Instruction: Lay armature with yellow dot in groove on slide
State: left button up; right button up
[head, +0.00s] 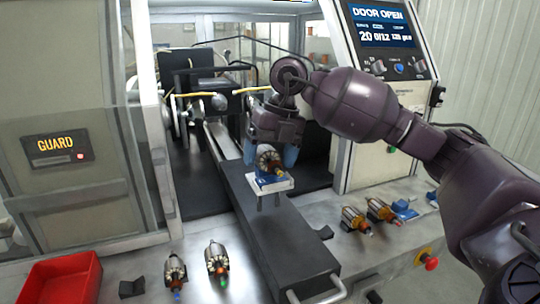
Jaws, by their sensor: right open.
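The slide (268,225) is a long dark bar running out of the machine's open door toward me. Near its middle sits a pale block with a blue part (284,184). An armature (268,158) with a copper end lies at this block, directly below my right gripper (270,152). The gripper is open, with its blue fingers on either side of the armature. Whether the armature rests fully in the groove is hard to tell. No yellow dot can be made out on it. My left gripper is out of view.
Two more armatures (355,219) (379,210) lie to the right. A red bin (62,279) is front left; a red knob (430,262) is front right.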

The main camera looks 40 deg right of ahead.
jog(key=shift+r, duration=0.1)
jog(key=v, duration=1)
jog(key=shift+r, duration=0.3)
dwell(0.5)
